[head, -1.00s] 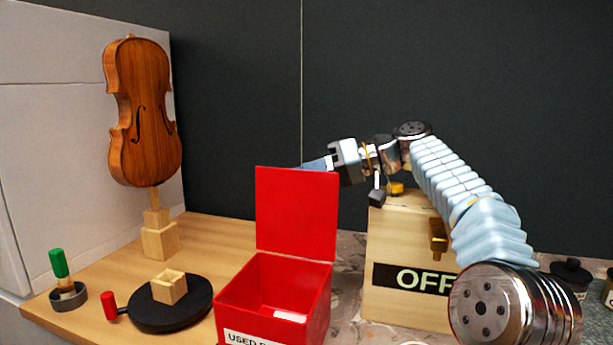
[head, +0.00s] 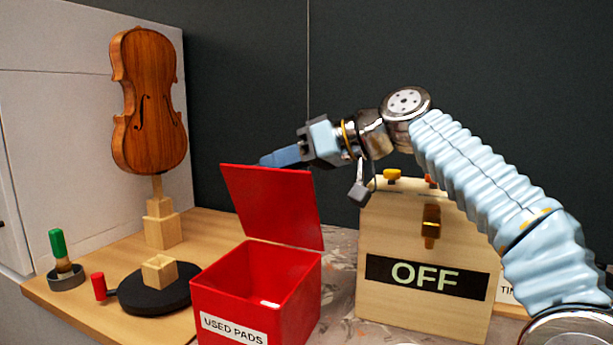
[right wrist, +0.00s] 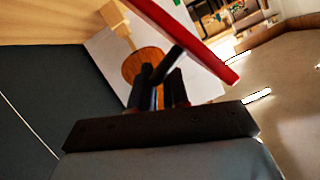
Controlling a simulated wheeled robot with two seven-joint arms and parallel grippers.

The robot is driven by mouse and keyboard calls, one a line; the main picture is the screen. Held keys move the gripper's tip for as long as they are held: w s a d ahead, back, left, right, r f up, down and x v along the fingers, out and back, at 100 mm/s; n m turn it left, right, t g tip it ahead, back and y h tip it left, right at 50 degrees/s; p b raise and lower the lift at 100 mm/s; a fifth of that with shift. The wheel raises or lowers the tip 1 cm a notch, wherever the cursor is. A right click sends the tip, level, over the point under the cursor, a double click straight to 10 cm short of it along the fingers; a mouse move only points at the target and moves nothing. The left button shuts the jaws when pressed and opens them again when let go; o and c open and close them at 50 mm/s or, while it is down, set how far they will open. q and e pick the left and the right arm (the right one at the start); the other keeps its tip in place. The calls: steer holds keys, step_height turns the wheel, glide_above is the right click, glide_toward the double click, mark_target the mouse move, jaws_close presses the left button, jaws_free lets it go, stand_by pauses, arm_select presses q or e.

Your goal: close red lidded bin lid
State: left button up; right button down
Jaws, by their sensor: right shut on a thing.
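The red lidded bin (head: 252,292) stands at the front of the bench, its label reading USED PADS. My left gripper is not in view.
A wooden box marked OFF (head: 425,280) stands right of the bin, under my right arm. A black round stand (head: 155,300) with a small wooden block (head: 160,270) is to the left. A violin body (head: 148,105) stands behind on wooden blocks.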

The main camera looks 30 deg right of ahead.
mark_target(262, 188)
steer(key=s+a+n+b, duration=0.1)
steer(key=s+a+f+n+t+h+b, duration=0.1)
steer(key=a+b, duration=0.1)
steer(key=s+a+f+n+b, duration=0.1)
steer(key=s, duration=0.1)
steer(key=shift+a+f+h+b, duration=0.25)
steer(key=shift+a+h+b, duration=0.05)
steer(key=shift+b, duration=0.1)
steer(key=s+a+f+n+t+h+b, duration=0.2)
steer(key=s+a+f+n+t+b, duration=0.1)
steer(key=f+b, duration=0.6)
steer(key=shift+s+a+n+b, duration=0.5)
steer(key=shift+s+a+n, duration=0.15)
steer(key=shift+a+n, duration=0.55)
steer(key=shift+f, duration=0.1)
steer(key=c, duration=1.5)
jaws_free()
steer(key=shift+s, duration=0.1)
steer(key=p+v, duration=0.1)
steer(key=v, duration=1.3)
